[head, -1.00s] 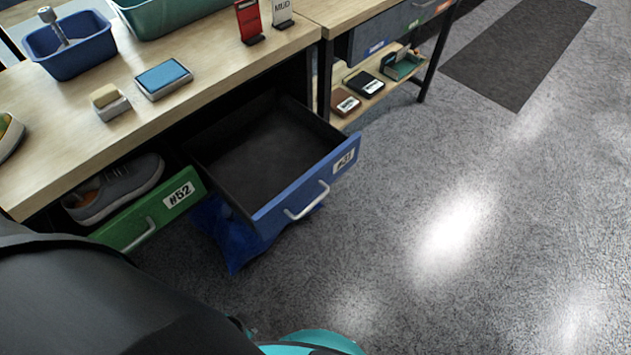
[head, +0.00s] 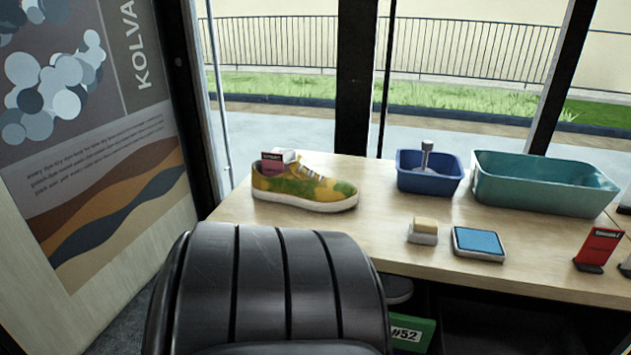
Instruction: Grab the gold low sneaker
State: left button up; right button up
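A low sneaker (head: 304,188), gold-yellow with green patches and a white sole, stands upright on the left part of the wooden table (head: 375,235) in the head view. Its toe points right. A small dark red tag or card (head: 272,165) shows at its heel opening; I cannot tell whether it is in the shoe or behind it. Neither of my grippers is in view.
A blue bin (head: 430,178) with a metal-topped post and a larger teal bin (head: 540,187) stand behind. A sponge block (head: 423,231), a blue pad (head: 478,243) and a red sign (head: 598,248) are in front. A poster wall (head: 80,150) bounds the left.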

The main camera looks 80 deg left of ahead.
aim_at(300, 187)
jog(key=u, duration=2.75)
